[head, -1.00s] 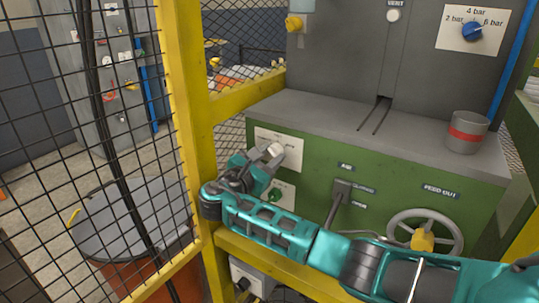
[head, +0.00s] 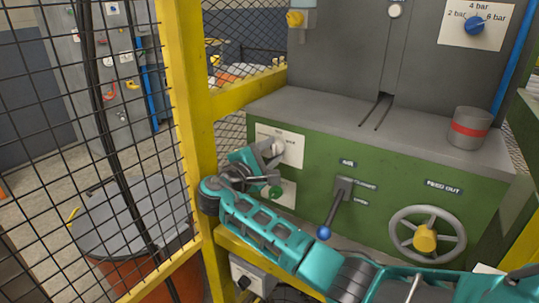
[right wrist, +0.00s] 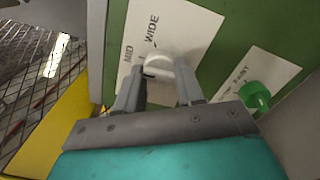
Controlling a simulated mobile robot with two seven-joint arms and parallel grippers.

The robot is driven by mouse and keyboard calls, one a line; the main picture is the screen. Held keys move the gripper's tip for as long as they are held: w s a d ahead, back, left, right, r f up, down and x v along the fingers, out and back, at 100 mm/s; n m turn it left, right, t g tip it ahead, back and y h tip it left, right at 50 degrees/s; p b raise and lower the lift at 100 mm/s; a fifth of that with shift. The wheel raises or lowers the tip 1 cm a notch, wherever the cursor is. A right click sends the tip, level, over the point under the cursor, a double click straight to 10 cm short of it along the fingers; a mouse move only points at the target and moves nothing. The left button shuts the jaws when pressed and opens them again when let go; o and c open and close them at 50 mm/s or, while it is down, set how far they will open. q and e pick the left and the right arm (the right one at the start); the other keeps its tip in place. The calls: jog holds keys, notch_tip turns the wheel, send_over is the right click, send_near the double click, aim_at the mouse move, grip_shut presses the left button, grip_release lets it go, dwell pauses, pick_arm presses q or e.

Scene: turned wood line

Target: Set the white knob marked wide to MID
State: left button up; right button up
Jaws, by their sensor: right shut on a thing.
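The white knob (head: 278,147) sits on a white plate (head: 294,157) on the green machine front. In the right wrist view the white knob (right wrist: 160,65) shows with the words MID and WIDE on its plate (right wrist: 188,30). Which word it points to I cannot tell. My right gripper (head: 272,154) is at the knob, and in the right wrist view its two fingers (right wrist: 160,85) are closed on either side of it. The fingers hide part of the knob's sides. My left gripper is not in view.
A green knob (right wrist: 255,95) is on a plate close beside the right finger. A lever with a blue ball (head: 323,233) and a handwheel (head: 427,236) are to the right. A yellow post (head: 188,110) with mesh stands close on the left.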

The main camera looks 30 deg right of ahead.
jog(key=shift+m, duration=0.3)
jog(key=o, duration=1)
jog(key=shift+o, duration=0.2)
jog(key=v, duration=1.3)
jog(key=shift+p, duration=0.4)
jog(key=shift+d+f, duration=0.1)
